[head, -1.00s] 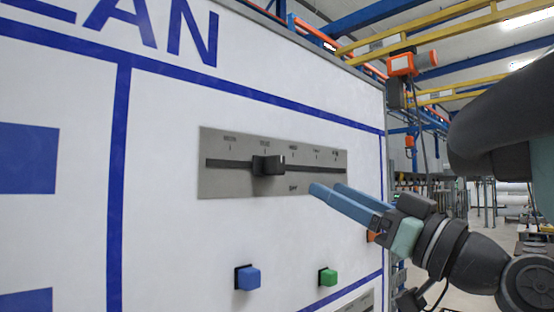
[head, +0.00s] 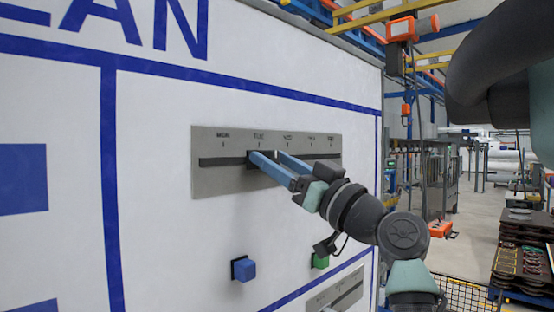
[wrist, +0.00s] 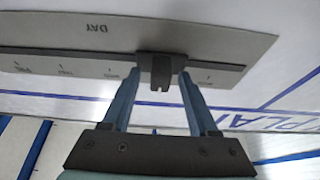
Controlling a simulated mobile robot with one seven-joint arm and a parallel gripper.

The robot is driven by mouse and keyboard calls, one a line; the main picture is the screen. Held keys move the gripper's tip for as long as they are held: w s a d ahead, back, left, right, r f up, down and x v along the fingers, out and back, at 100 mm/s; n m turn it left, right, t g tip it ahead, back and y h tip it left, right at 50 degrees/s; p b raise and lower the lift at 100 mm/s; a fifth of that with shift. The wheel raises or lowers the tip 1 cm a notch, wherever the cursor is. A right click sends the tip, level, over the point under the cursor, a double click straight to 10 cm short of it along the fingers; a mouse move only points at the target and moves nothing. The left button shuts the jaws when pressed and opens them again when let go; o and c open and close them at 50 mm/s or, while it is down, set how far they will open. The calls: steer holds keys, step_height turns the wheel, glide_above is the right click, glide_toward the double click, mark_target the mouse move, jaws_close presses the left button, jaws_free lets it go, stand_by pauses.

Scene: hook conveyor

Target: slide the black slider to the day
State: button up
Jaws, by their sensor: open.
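The black slider (head: 264,149) stands at the second mark from the left, which seems to read TUE, on the grey panel (head: 215,180). In the wrist view, which shows the panel upside down, the slider (wrist: 161,72) lies between the two blue fingertips. My gripper (head: 266,156) is open, with one finger on each side of the slider. A small gap seems to show on each side, but I cannot tell whether either finger touches it. The fingers partly hide the slider in the head view. The word DAY (wrist: 100,28) is printed on the panel.
A blue button (head: 243,269) and a green button (head: 320,261) stick out of the white board below the panel. Another grey panel (head: 345,290) shows at the bottom right. The board's right edge opens onto the hall, with racks and an orange hoist box (head: 400,28).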

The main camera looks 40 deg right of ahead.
jaws_close()
stand_by(1.3)
